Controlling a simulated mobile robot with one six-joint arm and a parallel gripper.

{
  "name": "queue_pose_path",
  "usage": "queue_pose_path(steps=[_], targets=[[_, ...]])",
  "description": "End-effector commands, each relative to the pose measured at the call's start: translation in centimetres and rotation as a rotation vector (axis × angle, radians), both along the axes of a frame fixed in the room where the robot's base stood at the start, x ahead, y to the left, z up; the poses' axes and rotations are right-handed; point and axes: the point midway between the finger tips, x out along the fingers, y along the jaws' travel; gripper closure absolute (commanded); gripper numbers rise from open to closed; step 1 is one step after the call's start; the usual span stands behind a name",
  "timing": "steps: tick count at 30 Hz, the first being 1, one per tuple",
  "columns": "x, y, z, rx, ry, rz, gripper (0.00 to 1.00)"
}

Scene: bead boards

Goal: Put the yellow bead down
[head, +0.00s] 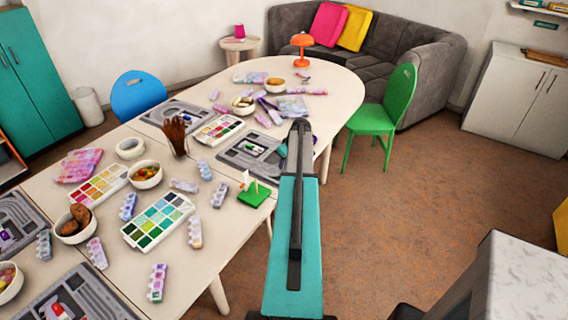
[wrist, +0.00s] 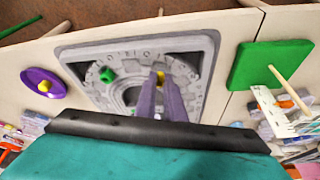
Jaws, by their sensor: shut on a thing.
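The yellow bead (wrist: 160,77) is at the tips of my gripper (wrist: 159,86) in the wrist view. The gripper's two purple fingers are shut on it and partly cover it. They are over the grey bead board (wrist: 205,75), which has a round track and dark corner recesses. I cannot tell whether the bead touches the board. A green bead (wrist: 107,75) sits on the board left of the fingers. In the head view, the grey board (head: 232,156) is left of my arm, and the yellow bead cannot be made out.
A green block with a stick (wrist: 268,68) stands right of the board in the wrist view. A purple disc with a yellow knob (wrist: 43,83) lies to the left.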

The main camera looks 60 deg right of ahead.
Motion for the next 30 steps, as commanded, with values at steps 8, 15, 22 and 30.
queue_pose_path(steps=[8, 15, 22, 30], targets=[[0.0, 0.0, -0.9, -0.001, -0.001, 0.000, 1.00], [0.0, 0.0, -1.0, -0.001, -0.001, -0.001, 1.00], [-0.1, -0.1, -1.5, -0.001, -0.001, -0.001, 1.00], [-0.1, 0.0, -2.2, 0.001, 0.002, -0.001, 1.00]])
